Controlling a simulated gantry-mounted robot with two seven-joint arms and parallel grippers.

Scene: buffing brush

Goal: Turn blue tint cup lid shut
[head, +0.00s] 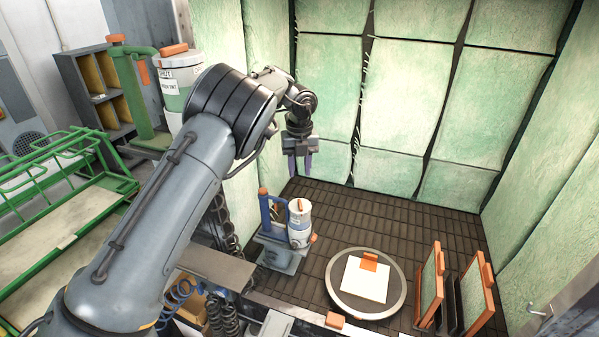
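The blue tint cup (299,225) is a small white and blue cylinder with an orange piece on its lid (299,205). It stands upright beside a blue post and handle (266,212) on a grey base (279,256). My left gripper (300,172) points down above and behind the cup in the picture, apart from it. Its two fingers are spread with nothing visible between them. Whether the lid is fully closed is too small to tell. My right gripper is not in view.
A round turntable (340,301) holds a white square with an orange block. Orange-framed panels (431,285) stand at right. A larger green tint cup (176,100) on a green stand and a green rack (90,150) are at left. Padded green walls (410,80) enclose the tiled floor.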

